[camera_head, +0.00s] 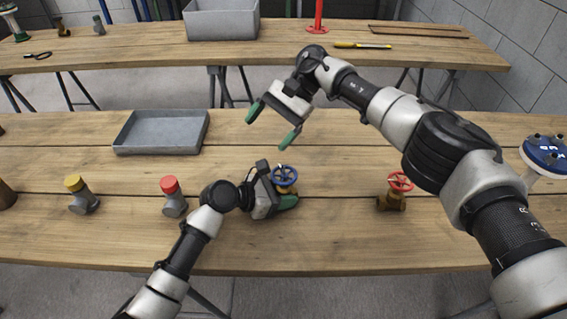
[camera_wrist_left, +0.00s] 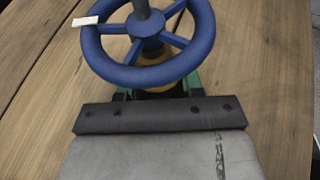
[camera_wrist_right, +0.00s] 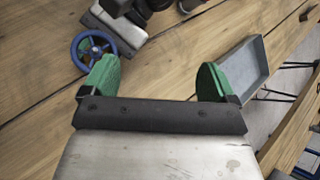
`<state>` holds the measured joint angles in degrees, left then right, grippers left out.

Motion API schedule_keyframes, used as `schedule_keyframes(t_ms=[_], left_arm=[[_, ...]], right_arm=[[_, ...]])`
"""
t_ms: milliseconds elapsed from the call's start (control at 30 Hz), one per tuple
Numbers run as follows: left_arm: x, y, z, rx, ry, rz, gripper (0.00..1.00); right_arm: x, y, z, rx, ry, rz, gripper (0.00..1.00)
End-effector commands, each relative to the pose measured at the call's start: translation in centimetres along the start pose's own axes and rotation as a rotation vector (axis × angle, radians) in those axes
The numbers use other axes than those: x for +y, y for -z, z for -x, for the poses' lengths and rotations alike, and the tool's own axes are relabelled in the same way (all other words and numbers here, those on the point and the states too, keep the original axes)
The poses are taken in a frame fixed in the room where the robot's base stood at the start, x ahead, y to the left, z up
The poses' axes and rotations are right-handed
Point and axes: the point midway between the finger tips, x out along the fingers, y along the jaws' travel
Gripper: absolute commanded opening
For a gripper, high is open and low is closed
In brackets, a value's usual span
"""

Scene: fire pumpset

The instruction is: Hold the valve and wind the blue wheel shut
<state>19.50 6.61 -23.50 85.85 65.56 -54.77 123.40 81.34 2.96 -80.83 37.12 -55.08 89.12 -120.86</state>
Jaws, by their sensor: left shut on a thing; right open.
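My right gripper (camera_head: 274,124) is open and empty, above the table, up and slightly left of the wheel. In the right wrist view the blue wheel (camera_wrist_right: 94,50) lies left of the green fingers (camera_wrist_right: 158,80), apart from them.
A red-wheeled valve (camera_head: 400,182) stands to the right on the near table (camera_head: 330,240). A red-capped fitting (camera_head: 172,190) and a yellow-capped fitting (camera_head: 78,190) stand left. A grey tray (camera_head: 160,148) lies behind them. A blue-topped flange (camera_head: 546,155) is at the far right.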

Motion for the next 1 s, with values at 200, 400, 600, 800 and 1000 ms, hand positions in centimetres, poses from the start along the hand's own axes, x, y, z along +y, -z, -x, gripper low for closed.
schedule_keyframes(t_ms=[200,400,600,800,1000], left_arm=[[0.0,-0.2,0.0,-0.003,-0.001,-0.001,0.00],[0.0,-0.2,0.0,-0.003,-0.001,-0.001,0.00],[0.0,-0.2,0.0,-0.003,-0.001,-0.001,0.00],[0.0,-0.2,0.0,-0.003,-0.001,-0.001,0.00],[0.0,-0.2,0.0,-0.003,-0.001,-0.001,0.00]], right_arm=[[0.3,-1.2,1.8,0.158,-0.436,0.285,0.88],[0.3,-2.3,4.2,0.207,-0.641,0.383,0.88],[0.7,-2.3,4.3,0.212,-0.682,0.402,0.88],[2.1,-1.6,2.5,0.208,-0.680,0.401,0.88],[4.4,-0.3,-0.6,0.207,-0.679,0.400,0.88]])
